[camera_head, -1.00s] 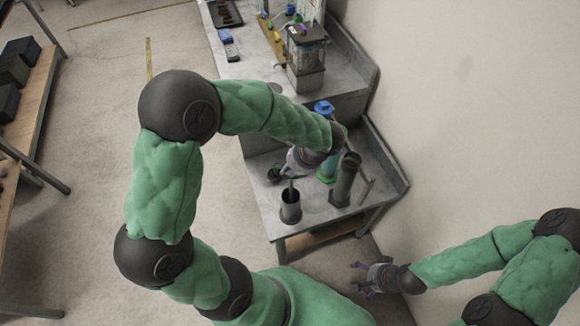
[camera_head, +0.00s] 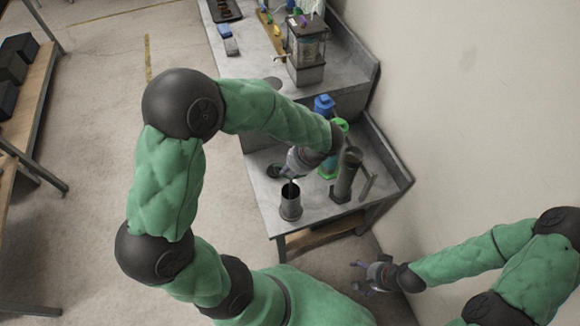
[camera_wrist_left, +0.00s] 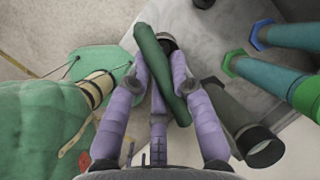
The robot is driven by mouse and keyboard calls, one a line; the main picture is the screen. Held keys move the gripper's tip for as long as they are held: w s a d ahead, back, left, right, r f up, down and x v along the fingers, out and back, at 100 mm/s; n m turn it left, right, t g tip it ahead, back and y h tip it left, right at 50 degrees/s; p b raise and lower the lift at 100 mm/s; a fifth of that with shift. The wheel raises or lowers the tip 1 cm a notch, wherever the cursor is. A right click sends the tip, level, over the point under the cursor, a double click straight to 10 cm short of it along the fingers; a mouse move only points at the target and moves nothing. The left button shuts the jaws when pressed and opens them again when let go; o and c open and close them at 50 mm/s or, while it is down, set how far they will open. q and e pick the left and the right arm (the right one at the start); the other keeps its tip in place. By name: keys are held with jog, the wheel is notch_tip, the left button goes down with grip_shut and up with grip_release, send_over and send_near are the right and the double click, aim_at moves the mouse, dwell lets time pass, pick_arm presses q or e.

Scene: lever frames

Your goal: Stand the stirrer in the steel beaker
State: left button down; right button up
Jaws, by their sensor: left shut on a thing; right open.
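The steel beaker (camera_head: 291,204) stands upright near the front left corner of the table, its dark mouth facing up. My left gripper (camera_head: 291,170) is just above and behind it in the head view. In the left wrist view its purple fingers (camera_wrist_left: 158,82) are shut on the stirrer, a dark green bar (camera_wrist_left: 155,55) lying aslant between them. A thin dark piece shows at the beaker's mouth below the gripper; I cannot tell how deep it reaches. My right gripper (camera_head: 360,277) is open and empty, low beside the table's front.
A tall dark cylinder (camera_head: 346,178) stands close right of the beaker. Green-capped (camera_head: 340,127) and blue-capped (camera_head: 324,104) cylinders stand behind it. A glass-sided apparatus (camera_head: 306,50) is on the further bench. The wall borders the right; the floor is open left.

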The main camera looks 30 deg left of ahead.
pick_arm(q)
jog(key=c, duration=1)
grip_release()
jog(key=shift+r, duration=0.1)
jog(key=v, duration=1.1)
jog(key=shift+d+r, duration=0.2)
jog(key=shift+r, duration=0.15)
